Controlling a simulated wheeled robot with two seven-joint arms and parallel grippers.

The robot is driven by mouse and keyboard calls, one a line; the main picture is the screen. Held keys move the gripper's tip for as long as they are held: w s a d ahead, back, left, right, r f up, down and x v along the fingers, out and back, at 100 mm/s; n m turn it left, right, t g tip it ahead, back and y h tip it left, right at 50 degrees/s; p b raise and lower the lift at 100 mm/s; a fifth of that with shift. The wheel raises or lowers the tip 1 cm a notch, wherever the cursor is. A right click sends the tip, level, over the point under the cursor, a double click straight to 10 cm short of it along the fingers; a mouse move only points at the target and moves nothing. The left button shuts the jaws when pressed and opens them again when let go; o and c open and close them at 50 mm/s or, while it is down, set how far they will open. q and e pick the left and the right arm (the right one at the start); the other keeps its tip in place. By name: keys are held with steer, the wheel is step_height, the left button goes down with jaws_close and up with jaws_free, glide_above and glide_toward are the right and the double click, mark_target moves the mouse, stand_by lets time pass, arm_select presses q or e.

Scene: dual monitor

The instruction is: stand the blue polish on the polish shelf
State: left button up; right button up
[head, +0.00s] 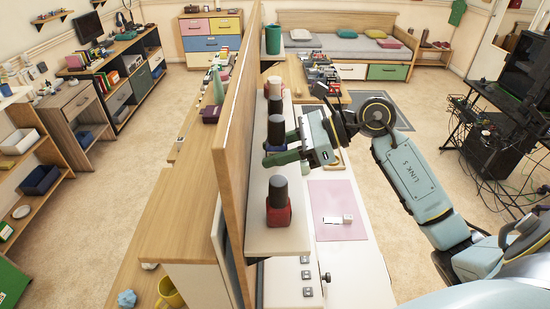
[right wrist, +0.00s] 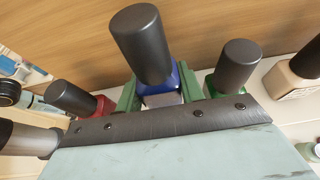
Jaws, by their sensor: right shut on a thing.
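The blue polish (right wrist: 157,82), with its tall black cap, is between the green fingers of my right gripper (right wrist: 160,92), which is shut on it. In the head view my right gripper (head: 280,157) reaches in from the right over the polish shelf (head: 275,243), a narrow white ledge along a wooden panel. The blue polish (head: 275,147) looks upright there; whether its base touches the shelf is hidden. A red polish (head: 278,210) stands nearer on the shelf. In the wrist view a green polish (right wrist: 228,82) and a beige polish (right wrist: 290,83) stand to the right. My left gripper is not in view.
The wooden panel (head: 235,130) rises along the shelf's left side. Below on the right are a pink mat (head: 337,228) with a small white item and a cream desk surface. A dark green cup (head: 273,39) is at the far end. Free shelf shows around the red polish.

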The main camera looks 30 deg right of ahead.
steer(key=shift+f, duration=0.4)
step_height(320, 180, down, 3)
steer(key=shift+w+f+p, duration=0.1)
steer(key=shift+f+p, duration=0.05)
steer(key=shift+p, duration=0.2)
steer(key=shift+f, duration=0.1)
steer(key=shift+f+b, duration=0.2)
steer(key=shift+b, duration=0.1)
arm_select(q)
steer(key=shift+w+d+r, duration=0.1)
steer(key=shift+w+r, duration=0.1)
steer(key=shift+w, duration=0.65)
arm_select(e)
steer(key=o, duration=1)
steer(key=shift+r, duration=0.1)
steer(key=shift+r+p, duration=0.2)
steer(key=shift+p, duration=0.15)
arm_select(q)
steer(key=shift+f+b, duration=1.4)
steer(key=shift+b, duration=0.3)
arm_select(e)
steer(key=shift+v, duration=6)
